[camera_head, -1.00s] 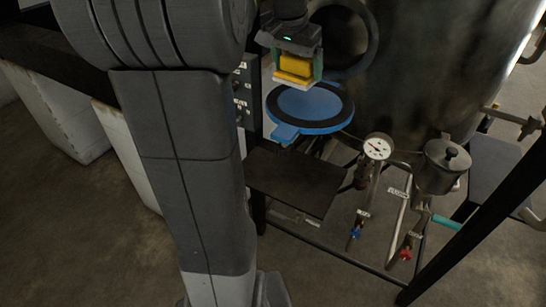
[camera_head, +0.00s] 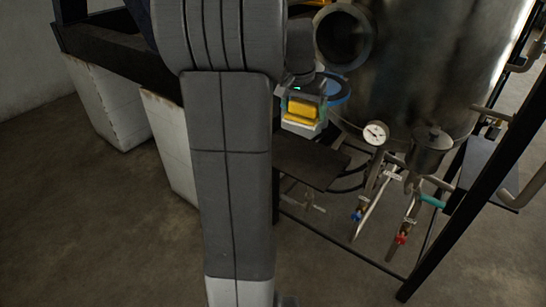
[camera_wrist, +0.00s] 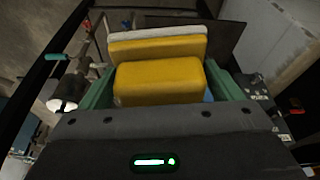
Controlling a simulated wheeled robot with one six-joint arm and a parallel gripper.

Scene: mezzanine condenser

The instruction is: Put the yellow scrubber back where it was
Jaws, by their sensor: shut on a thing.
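The yellow scrubber (camera_head: 301,109) has a yellow body with a pale pad along its lower side. My gripper (camera_head: 303,113) is shut on it and holds it in the air, near the upper middle of the head view. In the wrist view the scrubber (camera_wrist: 160,80) fills the space between the green fingers, with its white-edged pad side facing away from the palm. A dark flat shelf (camera_head: 312,160) lies below and to the right of the scrubber in the head view. The scrubber appears apart from it.
A large metal tank (camera_head: 430,70) with a round open port (camera_head: 343,35) stands behind. A blue round lid (camera_head: 338,90) is partly hidden behind my gripper. A gauge (camera_head: 376,133), a small metal pot (camera_head: 430,152) and pipes with valves stand to the right. A black post crosses the far right.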

